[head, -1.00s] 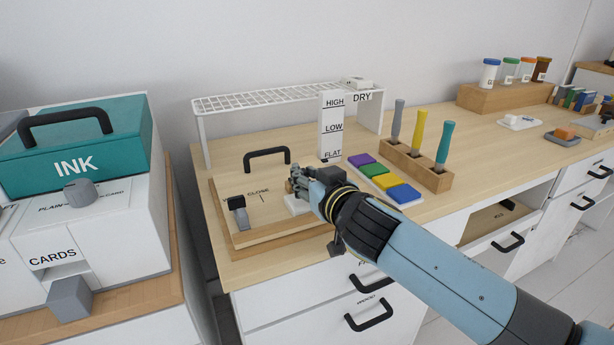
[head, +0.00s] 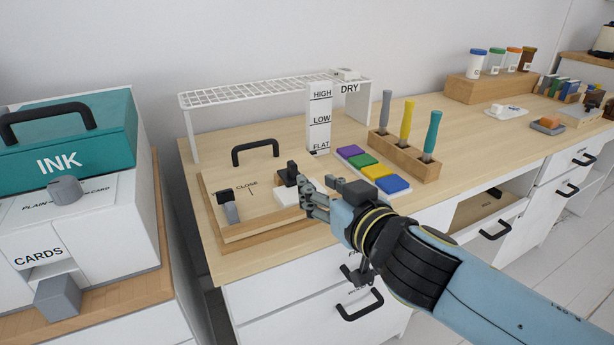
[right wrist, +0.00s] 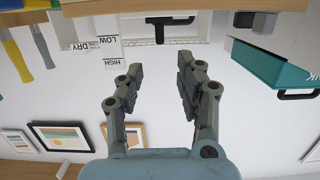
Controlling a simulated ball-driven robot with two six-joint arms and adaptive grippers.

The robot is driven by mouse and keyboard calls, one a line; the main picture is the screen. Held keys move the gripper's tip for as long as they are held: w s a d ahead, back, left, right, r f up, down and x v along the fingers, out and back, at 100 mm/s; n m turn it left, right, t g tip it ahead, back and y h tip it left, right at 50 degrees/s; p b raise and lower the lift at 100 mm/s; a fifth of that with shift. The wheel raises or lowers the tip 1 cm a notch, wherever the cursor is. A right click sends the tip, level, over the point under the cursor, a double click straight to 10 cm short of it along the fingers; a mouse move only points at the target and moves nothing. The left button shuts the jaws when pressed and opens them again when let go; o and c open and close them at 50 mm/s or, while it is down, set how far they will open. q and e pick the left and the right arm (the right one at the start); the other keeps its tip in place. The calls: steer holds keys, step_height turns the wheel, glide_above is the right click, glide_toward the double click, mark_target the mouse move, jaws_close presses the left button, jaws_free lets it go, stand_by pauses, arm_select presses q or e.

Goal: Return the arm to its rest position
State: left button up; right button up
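My right arm, light blue and black, comes in from the lower right in the head view. Its gripper (head: 308,198) is over the front of the desk, beside the wooden board (head: 262,229) with the black handle. A white block (head: 288,198) with a black knob (head: 291,173) is just left of the fingertips; I cannot tell whether they touch. In the right wrist view the two grey fingers (right wrist: 157,80) stand apart with nothing between them. My left gripper is not in view.
A white wire rack (head: 260,88) stands behind the board. Coloured pads (head: 363,160) and a wooden holder (head: 412,160) with upright tools are to the right. The teal INK box (head: 100,150) sits on the left cabinet. Black drawer handles (head: 360,305) stick out below the desk front.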

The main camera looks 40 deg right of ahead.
steer(key=shift+v, duration=0.85)
